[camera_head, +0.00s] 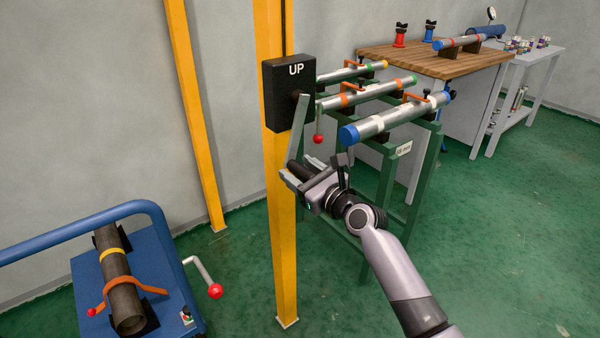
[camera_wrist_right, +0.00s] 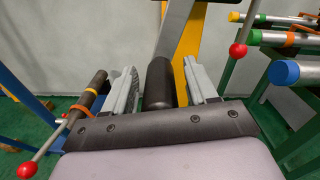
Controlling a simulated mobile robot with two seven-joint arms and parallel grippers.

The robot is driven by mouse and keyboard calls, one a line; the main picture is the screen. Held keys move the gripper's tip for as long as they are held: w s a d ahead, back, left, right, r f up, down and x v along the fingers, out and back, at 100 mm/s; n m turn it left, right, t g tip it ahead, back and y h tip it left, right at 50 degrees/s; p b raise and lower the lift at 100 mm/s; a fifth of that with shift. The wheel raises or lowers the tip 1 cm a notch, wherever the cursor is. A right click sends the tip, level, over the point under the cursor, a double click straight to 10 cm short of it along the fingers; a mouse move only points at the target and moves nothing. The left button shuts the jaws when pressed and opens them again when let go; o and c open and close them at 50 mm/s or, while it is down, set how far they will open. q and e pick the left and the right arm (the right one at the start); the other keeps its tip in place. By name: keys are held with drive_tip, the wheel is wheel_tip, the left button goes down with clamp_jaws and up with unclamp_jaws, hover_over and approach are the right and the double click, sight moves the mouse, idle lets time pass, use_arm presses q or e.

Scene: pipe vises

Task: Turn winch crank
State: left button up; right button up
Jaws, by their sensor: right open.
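The winch is a black box marked UP (camera_head: 290,92) on a yellow post (camera_head: 284,250). Its flat grey crank arm (camera_head: 301,125) hangs down from the hub. The black crank handle (camera_head: 301,171) sits at the arm's lower end. My right gripper (camera_head: 308,178) is at that handle. In the right wrist view the handle (camera_wrist_right: 159,84) stands between the two grey fingers of the gripper (camera_wrist_right: 161,88), with a visible gap on each side. The gripper is open around the handle, not shut on it. My left gripper is not in view.
A green rack (camera_head: 428,175) with several pipes stands close on the right, with a red-ball lever (camera_head: 318,138) near my gripper. A blue cart (camera_head: 85,265) with a dark pipe and a red-ball crank (camera_head: 215,291) is lower left. A wooden bench (camera_head: 430,62) stands behind.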

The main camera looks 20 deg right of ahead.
drive_tip(key=shift+w, duration=0.1)
clamp_jaws()
drive_tip(key=shift+a, duration=0.1)
